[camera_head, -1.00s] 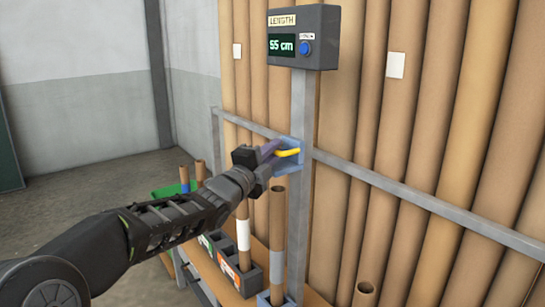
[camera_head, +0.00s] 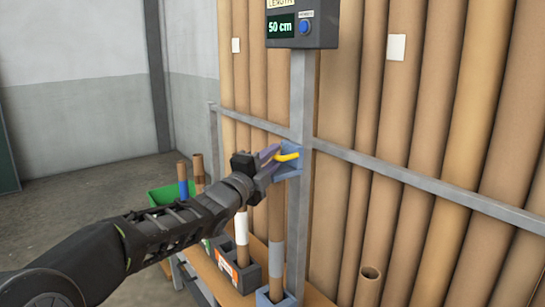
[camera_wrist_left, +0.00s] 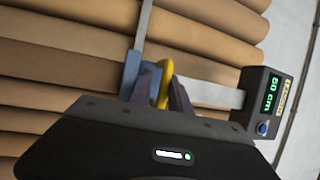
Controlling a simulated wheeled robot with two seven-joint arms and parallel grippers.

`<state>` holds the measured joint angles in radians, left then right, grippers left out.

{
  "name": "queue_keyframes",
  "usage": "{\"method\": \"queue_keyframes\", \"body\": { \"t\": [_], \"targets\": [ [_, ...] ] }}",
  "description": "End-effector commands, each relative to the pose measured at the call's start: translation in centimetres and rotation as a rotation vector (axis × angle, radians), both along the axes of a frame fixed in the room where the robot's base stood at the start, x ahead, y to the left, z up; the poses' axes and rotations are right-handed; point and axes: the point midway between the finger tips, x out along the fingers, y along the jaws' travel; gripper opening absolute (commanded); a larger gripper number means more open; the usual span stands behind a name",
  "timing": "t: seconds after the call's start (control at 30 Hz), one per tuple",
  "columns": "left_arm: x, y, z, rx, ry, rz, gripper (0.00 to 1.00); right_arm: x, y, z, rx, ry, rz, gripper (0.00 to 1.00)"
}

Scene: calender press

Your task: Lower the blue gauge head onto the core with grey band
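The blue gauge head (camera_head: 293,163) sits on the grey upright post (camera_head: 300,100) and has a yellow handle (camera_head: 288,156). My left gripper (camera_head: 272,158) is closed on this handle. In the left wrist view the yellow handle (camera_wrist_left: 165,80) lies between the two fingertips (camera_wrist_left: 165,92), with the blue head (camera_wrist_left: 130,75) beside them. The core with grey band (camera_head: 276,252) stands upright under the head in a blue-grey socket. My right gripper is not in view.
The display box (camera_head: 303,25) on the post reads 50 cm. A core with a white band (camera_head: 241,228) stands left of the grey-banded core. A blue-banded core (camera_head: 183,182) is by a green bin (camera_head: 165,196). Tall brown tubes (camera_head: 430,130) lean behind a grey rail (camera_head: 420,184).

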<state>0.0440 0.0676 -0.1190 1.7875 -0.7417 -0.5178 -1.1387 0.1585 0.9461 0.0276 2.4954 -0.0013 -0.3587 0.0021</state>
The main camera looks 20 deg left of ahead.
Motion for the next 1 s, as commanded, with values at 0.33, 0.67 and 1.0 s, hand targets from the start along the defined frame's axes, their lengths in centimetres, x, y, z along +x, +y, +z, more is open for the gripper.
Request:
{"method": "queue_keyframes", "body": {
  "t": [0.33, 0.67, 1.0],
  "targets": [
    [-1.6, 0.3, -0.5, 0.000, 0.006, 0.003, 0.21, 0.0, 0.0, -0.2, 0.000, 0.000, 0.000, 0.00],
    [-6.7, 1.0, -1.2, 0.000, 0.003, 0.003, 0.21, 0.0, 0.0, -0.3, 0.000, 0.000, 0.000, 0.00],
    [-7.7, 1.0, -1.3, 0.000, 0.001, 0.001, 0.21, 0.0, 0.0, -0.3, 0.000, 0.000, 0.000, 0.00]
  ]
}}
